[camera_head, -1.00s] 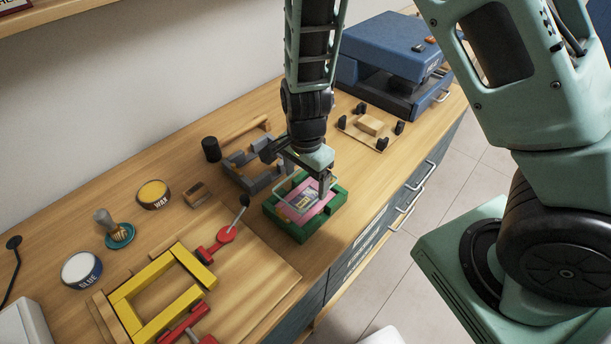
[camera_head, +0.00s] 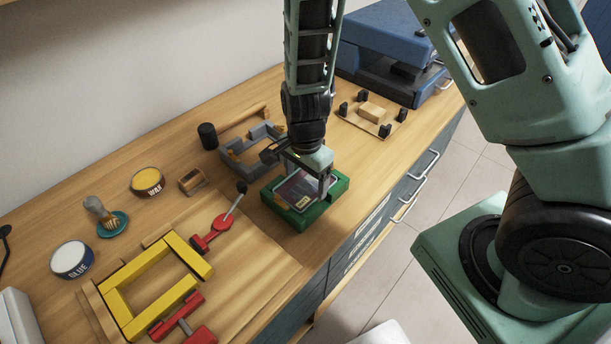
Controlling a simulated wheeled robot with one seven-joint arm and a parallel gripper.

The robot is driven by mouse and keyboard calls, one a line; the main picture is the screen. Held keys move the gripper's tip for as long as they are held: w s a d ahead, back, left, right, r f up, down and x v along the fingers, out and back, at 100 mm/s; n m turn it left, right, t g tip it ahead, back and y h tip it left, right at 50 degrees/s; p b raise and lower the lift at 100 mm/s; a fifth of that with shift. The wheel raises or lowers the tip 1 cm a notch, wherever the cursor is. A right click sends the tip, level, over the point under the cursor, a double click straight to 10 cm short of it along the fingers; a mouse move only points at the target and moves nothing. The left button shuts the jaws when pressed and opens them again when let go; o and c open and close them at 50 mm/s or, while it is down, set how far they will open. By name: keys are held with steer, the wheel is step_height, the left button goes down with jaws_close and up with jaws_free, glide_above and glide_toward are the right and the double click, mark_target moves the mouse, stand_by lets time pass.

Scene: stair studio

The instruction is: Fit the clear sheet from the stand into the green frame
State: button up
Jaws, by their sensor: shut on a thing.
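The green frame (camera_head: 337,190) lies on the wooden bench, near its front edge. My gripper (camera_head: 324,188) is directly over the frame's right part, pointing down, and is shut on the clear sheet (camera_head: 297,187). The sheet lies roughly flat over the frame opening, its pale outline close to the green walls. A picture with a pinkish border shows dimly through it. I cannot tell whether the sheet is seated inside the walls or just above them. My wrist and fingers hide the frame's back right part.
A grey fixture (camera_head: 232,163) stands just behind the frame, close to my wrist. A yellow frame (camera_head: 120,304) with red clamps lies at left front. A wax tin (camera_head: 147,184), a glue tin (camera_head: 72,262) and a blue machine (camera_head: 375,52) stand farther off.

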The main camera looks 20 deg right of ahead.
steer(key=shift+f, duration=0.15)
stand_by(0.4)
steer(key=o, duration=1)
steer(key=shift+c, duration=0.2)
step_height(320, 180, up, 8)
steer(key=p, duration=0.7)
steer(key=shift+p, duration=0.4)
steer(key=s+a+r+n+y+b, duration=0.2)
steer(key=s+a+r+n+b, duration=0.2)
steer(key=s+a+r+n, duration=0.5)
steer(key=s+d+r+n+b, duration=0.1)
steer(key=s+r+n, duration=0.1)
steer(key=s+n, duration=0.3)
steer(key=s+d+r+n+h+b, duration=0.1)
steer(key=s+r+n, duration=0.2)
steer(key=s+n, duration=0.2)
steer(key=shift+d+n, duration=0.35)
steer(key=shift+n, duration=0.85)
